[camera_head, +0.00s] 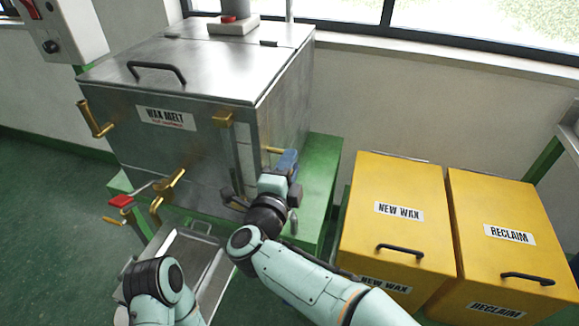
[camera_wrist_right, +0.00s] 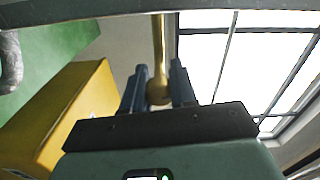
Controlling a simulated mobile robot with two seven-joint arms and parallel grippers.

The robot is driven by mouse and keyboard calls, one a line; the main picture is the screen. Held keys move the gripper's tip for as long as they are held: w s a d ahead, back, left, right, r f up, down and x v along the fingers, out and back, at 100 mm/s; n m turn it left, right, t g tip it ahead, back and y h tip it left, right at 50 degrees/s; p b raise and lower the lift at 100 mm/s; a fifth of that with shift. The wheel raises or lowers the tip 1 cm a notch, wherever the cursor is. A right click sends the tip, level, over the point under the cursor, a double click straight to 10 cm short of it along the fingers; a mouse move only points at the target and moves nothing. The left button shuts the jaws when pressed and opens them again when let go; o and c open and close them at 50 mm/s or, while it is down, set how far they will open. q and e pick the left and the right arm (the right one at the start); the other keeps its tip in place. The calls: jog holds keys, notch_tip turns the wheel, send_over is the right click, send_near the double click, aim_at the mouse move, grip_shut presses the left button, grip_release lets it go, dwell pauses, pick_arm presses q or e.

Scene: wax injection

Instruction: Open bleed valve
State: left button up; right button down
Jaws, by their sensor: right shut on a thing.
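The steel tank (camera_head: 180,75) labelled WAX MELT stands at the back left. A brass lever (camera_head: 273,150) shows at its right side, near a pale vertical strip that may be a sight gauge. My right gripper (camera_head: 286,161) is at this lever. In the right wrist view, a brass rod with a rounded end (camera_wrist_right: 159,88) lies between the two dark fingers of my right gripper (camera_wrist_right: 158,84), which are shut on it. Whether this rod is the bleed valve's handle is not marked. My left arm shows at the bottom left; its gripper is not visible.
A brass spout valve (camera_head: 168,185) and a red-handled lever (camera_head: 121,201) are at the tank's lower front. A metal tray (camera_head: 212,262) lies below. Yellow NEW WAX (camera_head: 385,180) and RECLAIM (camera_head: 495,200) bins stand right. The green stand (camera_head: 322,165) has bare surface beside the tank.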

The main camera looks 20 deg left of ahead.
pick_arm(q)
jog(key=shift+s, duration=0.15)
pick_arm(e)
jog(key=shift+a, duration=0.1)
jog(key=c, duration=0.9)
grip_release()
pick_arm(q)
jog(key=shift+t, duration=0.6)
jog(key=w+r, duration=0.1)
jog(key=w+r+p, duration=0.1)
jog(key=w+r, duration=0.1)
jog(key=shift+w+d+p, duration=0.25)
jog(key=shift+w+p, duration=0.05)
jog(key=shift+p, duration=0.1)
pick_arm(e)
jog(key=s, duration=1.3)
jog(key=shift+s+a, duration=0.15)
jog(key=shift+s, duration=0.1)
